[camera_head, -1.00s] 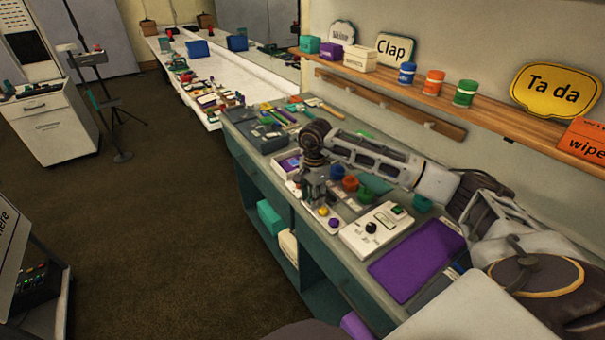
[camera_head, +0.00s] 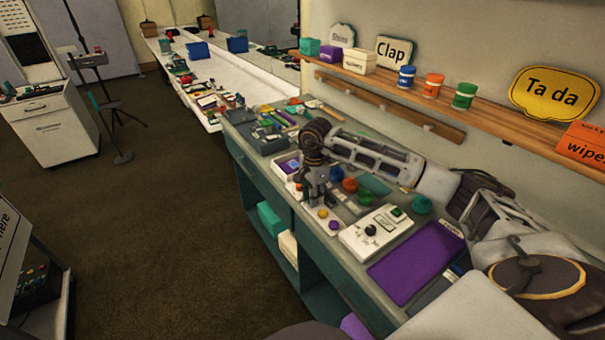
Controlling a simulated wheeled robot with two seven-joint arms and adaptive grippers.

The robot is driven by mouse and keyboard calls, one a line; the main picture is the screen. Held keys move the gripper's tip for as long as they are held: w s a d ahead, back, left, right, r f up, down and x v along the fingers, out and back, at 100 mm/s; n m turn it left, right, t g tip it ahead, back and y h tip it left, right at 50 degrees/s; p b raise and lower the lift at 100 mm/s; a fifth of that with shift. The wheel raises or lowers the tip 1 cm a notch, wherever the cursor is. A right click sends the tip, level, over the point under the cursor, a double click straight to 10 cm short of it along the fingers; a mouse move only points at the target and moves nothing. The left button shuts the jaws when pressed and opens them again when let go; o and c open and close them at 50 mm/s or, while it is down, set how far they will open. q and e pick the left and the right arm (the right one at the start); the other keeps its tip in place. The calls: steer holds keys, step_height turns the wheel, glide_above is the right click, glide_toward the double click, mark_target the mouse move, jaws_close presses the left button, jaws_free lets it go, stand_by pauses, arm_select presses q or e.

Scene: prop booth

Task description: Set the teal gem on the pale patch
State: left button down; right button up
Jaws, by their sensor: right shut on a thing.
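My right gripper (camera_head: 319,200) points down over the near edge of the bench, at the pale board (camera_head: 329,224) with a yellow disc (camera_head: 323,212) and a purple disc (camera_head: 334,224). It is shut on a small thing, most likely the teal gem. The fingers and the small scale hide that thing, so I cannot tell its height above the board. I cannot tell for certain which pale area is the patch. My left gripper is not in view.
Blue, red and green round pieces (camera_head: 350,184) stand right of the gripper. A white control box (camera_head: 374,232) and a purple mat (camera_head: 415,262) lie nearer on the bench. Wall shelf (camera_head: 460,104) runs above. Open carpet (camera_head: 170,230) lies to the left.

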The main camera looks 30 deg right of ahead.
steer(key=shift+r, duration=0.4)
steer(key=shift+r+p, duration=0.75)
steer(key=shift+r, duration=0.45)
steer(key=shift+r+p, duration=0.3)
steer(key=shift+r, duration=0.3)
steer(key=shift+r+p, duration=0.4)
steer(key=shift+r, duration=0.35)
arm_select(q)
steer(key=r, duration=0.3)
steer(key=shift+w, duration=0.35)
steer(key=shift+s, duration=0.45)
arm_select(e)
steer(key=shift+f, duration=0.1)
